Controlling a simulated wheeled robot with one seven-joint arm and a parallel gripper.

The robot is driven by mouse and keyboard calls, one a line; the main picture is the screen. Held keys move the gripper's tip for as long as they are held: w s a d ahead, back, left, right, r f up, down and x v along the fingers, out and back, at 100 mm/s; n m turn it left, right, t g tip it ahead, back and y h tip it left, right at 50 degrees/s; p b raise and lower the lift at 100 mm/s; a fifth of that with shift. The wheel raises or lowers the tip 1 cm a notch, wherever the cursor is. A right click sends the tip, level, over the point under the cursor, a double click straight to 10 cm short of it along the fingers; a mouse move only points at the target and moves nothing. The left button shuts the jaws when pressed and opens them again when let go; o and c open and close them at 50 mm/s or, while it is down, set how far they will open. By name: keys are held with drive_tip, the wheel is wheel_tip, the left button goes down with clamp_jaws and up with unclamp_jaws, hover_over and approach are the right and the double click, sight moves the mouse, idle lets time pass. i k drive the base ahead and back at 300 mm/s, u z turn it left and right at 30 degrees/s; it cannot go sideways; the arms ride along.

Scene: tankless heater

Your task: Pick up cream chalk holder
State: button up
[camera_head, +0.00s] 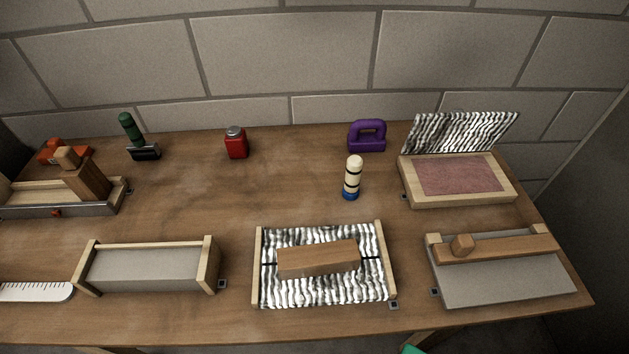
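A cream cylinder with dark bands and a blue base, which looks like the cream chalk holder (352,178), stands upright on the wooden table (290,195). It is right of the middle, in front of a purple block with a handle (367,136) and left of a tray with a reddish panel (459,175). Nothing touches it and it is fully visible. My gripper does not show in this view.
In front stands a striped tray (270,292) with a wooden block (318,258). A grey board with a wooden bar (505,280) lies front right. A red container (236,142) stands at the back. The table left of the holder is clear. A stone wall (280,55) rises behind.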

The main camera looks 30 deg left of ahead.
sight(351, 190)
drive_tip(key=u, duration=1.25)
